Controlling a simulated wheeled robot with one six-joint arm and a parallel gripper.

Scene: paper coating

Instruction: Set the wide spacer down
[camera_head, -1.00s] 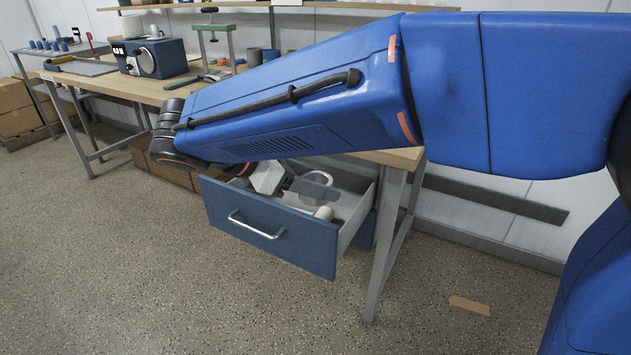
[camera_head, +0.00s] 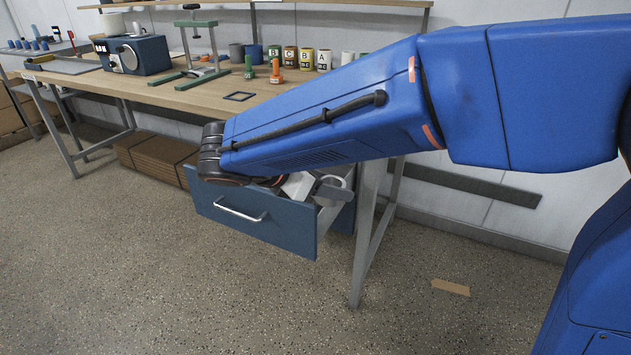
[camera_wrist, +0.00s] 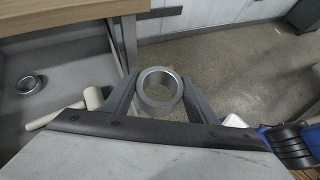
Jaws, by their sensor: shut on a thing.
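The wide spacer (camera_wrist: 147,102) is a thick grey ring. It sits between the two fingers of my gripper (camera_wrist: 160,98) in the wrist view, its round opening facing the camera. My gripper is shut on it and holds it above and near the right wall of the open drawer. In the head view my gripper (camera_head: 331,189) shows beyond my blue arm, at the drawer's right side, partly hidden by the arm.
The blue-fronted drawer (camera_head: 255,224) stands open under the wooden bench (camera_head: 190,97). It holds a pale mallet (camera_wrist: 93,97) and a small metal ring (camera_wrist: 28,84). A black square frame (camera_head: 239,96) lies on the bench, with lettered cups (camera_head: 306,59) behind. Bare bench lies around the frame.

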